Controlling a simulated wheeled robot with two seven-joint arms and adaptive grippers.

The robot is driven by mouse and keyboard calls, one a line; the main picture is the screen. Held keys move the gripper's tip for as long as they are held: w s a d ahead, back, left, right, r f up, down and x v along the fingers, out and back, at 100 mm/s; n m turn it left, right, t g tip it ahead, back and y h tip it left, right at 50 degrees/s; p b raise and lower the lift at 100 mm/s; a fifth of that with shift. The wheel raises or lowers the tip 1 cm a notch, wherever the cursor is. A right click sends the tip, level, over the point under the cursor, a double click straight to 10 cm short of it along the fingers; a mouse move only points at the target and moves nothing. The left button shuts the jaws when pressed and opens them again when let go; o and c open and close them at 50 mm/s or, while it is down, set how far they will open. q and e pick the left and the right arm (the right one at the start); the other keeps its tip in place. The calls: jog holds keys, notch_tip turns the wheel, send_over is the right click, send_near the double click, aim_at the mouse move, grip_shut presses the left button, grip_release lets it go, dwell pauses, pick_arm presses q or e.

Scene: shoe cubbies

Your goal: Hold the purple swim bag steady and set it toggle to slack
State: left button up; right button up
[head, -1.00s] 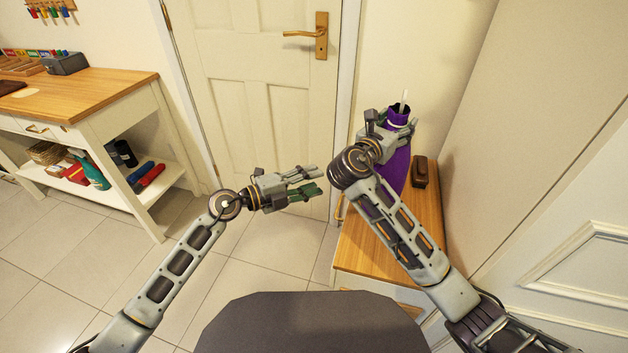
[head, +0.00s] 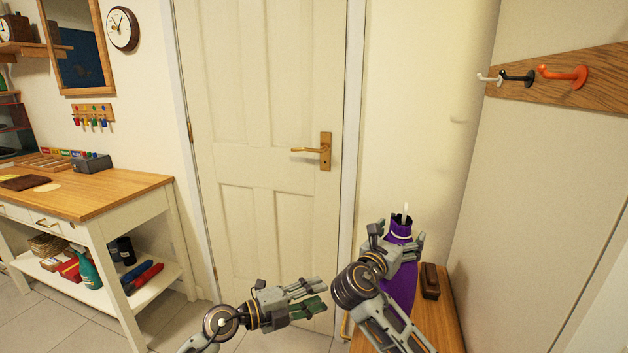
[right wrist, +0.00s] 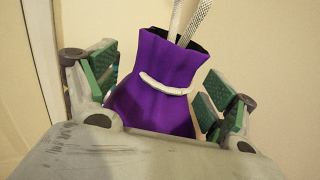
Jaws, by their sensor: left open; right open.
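The purple swim bag (head: 400,285) stands upright on a wooden-topped bench, partly hidden behind my right gripper and arm. In the right wrist view the purple bag (right wrist: 158,75) shows its open dark mouth, a white cord band around its neck and white cords rising from the top. No toggle can be made out clearly. My right gripper (right wrist: 160,88) is open, with one green-padded finger on each side of the bag's neck. It also shows in the head view (head: 398,243). My left gripper (head: 318,296) is open and empty, left of the bag in front of the door.
A dark brown brush-like block (head: 430,281) lies on the bench (head: 440,320) right of the bag. A wooden board with hooks (head: 560,76) is on the right wall. A door (head: 265,120) stands behind, and a workbench (head: 85,195) is at left.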

jog(key=v, duration=1.1)
jog(key=shift+s+a, duration=0.2)
jog(key=shift+s, duration=0.15)
